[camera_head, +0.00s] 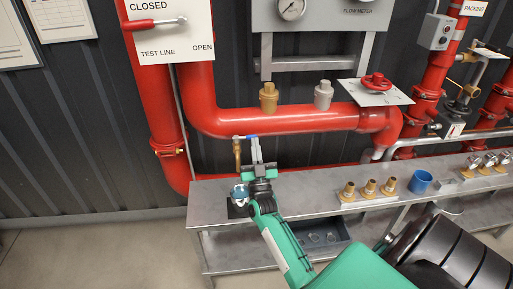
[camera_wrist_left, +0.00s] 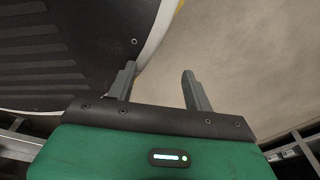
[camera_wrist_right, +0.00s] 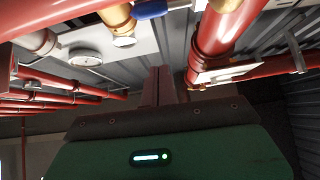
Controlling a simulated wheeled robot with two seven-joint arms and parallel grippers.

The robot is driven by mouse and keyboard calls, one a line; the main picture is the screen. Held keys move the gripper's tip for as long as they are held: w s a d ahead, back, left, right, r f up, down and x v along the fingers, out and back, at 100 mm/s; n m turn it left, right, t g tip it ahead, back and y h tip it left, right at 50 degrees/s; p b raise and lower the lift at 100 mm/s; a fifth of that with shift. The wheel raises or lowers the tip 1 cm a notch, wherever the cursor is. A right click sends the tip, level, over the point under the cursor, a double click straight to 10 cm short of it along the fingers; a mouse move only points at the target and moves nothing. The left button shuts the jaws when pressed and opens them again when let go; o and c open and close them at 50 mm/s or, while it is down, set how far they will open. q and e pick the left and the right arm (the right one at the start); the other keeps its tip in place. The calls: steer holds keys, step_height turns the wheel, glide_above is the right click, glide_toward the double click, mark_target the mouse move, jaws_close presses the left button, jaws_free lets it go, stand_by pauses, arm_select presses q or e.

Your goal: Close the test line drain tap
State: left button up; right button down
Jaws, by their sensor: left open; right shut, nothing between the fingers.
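The drain tap (camera_head: 237,152) is a small brass tap hanging below the large red pipe. Its blue lever (camera_head: 246,137) points sideways to the right. My right gripper (camera_head: 256,145) is shut and empty, pointing up just right of the tap, with its tips close to the lever; I cannot tell whether they touch. In the right wrist view the brass tap body (camera_wrist_right: 120,22) and blue lever (camera_wrist_right: 152,10) show at the top, beyond the shut fingers (camera_wrist_right: 159,85). My left gripper (camera_wrist_left: 158,85) is open and empty over the floor, and is not in the head view.

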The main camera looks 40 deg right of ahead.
arm_select(q)
steer(key=w+d+r+b, duration=0.2)
steer(key=w+r, duration=0.1)
steer(key=w, duration=0.2)
steer(key=shift+w, duration=0.35)
arm_select(e)
steer(key=v, duration=0.9)
steer(key=shift+f, duration=0.5)
arm_select(q)
steer(key=shift+r, duration=0.1)
arm_select(e)
steer(key=shift+a, duration=0.15)
